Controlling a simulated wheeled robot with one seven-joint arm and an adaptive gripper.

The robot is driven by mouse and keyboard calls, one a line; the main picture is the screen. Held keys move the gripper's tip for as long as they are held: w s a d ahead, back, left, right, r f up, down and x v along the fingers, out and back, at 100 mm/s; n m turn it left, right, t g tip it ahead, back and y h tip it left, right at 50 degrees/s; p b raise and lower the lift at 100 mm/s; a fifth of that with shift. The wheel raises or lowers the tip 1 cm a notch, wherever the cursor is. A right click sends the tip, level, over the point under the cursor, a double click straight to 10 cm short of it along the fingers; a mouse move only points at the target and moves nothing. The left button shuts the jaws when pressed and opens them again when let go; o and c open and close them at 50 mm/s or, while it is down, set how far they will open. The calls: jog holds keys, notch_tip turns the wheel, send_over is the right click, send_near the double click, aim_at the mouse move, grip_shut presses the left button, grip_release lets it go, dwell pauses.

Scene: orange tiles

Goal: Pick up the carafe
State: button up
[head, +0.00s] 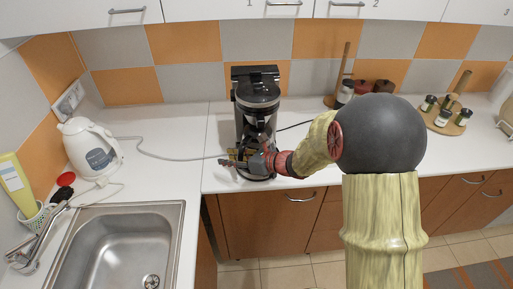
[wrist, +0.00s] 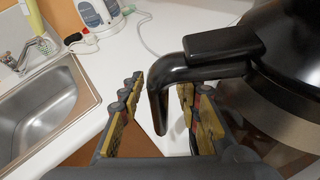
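The carafe (wrist: 278,85) has a black lid and a dark, see-through body, and fills the right of the wrist view. Its black handle (wrist: 222,45) reaches left and bends down between the two fingers of my gripper (wrist: 160,92). The fingers are open, with gaps visible on both sides of the handle.
A white kettle (head: 91,147) and its cable lie to the left, behind the steel sink (head: 122,240). Jars on a wooden tray (head: 444,122) stand to the right. Wall cabinets (head: 280,8) hang above. The counter left of the coffee maker is mostly clear.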

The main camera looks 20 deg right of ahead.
jog(key=c, duration=0.4)
grip_shut()
dwell(0.8)
jog(key=shift+r, duration=0.1)
